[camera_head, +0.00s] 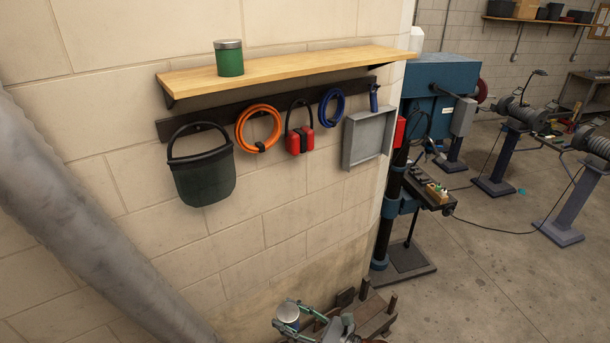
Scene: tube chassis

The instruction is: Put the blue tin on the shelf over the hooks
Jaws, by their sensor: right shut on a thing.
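The wooden shelf (300,66) is fixed to the block wall above a dark rail of hooks (222,112). A green tin (230,62) with a grey lid stands upright near its left end; the middle and right of the shelf top are bare. My right gripper (295,319) is at the bottom of the view, well below the shelf. It is shut on a tin (288,311), seen mostly from above by its pale lid; a bluish side shows only a little. The fingers hide part of it. My left gripper is not in view.
A dark bucket (203,176), orange coil (258,129), red ear defenders (300,139), blue coil (332,107) and grey tray (368,138) hang under the shelf. A blue drill press (440,75) stands to the right. A thick grey tube crosses the left side.

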